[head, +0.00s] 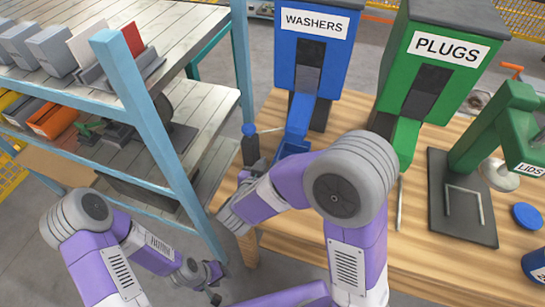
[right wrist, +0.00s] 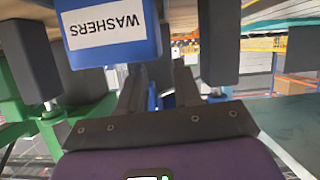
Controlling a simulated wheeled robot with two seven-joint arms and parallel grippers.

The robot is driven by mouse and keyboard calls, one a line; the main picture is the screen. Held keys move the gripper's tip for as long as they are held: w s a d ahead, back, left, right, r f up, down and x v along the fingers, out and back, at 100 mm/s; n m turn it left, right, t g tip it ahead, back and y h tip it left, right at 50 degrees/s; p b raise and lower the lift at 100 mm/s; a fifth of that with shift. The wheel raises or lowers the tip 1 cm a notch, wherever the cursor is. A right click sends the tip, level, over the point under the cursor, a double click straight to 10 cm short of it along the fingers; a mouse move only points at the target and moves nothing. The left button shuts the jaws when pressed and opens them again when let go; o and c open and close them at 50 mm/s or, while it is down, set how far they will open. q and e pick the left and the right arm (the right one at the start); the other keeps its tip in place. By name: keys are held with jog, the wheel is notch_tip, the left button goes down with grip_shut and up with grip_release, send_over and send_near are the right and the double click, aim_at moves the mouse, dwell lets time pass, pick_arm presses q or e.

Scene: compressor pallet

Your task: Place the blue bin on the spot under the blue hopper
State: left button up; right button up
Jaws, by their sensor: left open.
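The blue hopper (head: 312,55) with a WASHERS label stands at the back of the wooden workbench, its blue chute (head: 299,115) sloping down to the front. The blue bin (head: 291,148) shows only in part, just below the chute's mouth; my right forearm hides the rest. My left gripper (head: 218,281) is open and empty, low beside the bench.
A green PLUGS hopper (head: 434,65) stands right of the blue one. A dark bottle with a blue cap (head: 250,145) stands at the bench's left edge. A green LIDS press (head: 500,130) is at the right. A blue-framed shelf (head: 150,120) closes off the left side.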

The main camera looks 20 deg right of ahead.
jog(key=p+v, duration=0.2)
jog(key=v, duration=0.6)
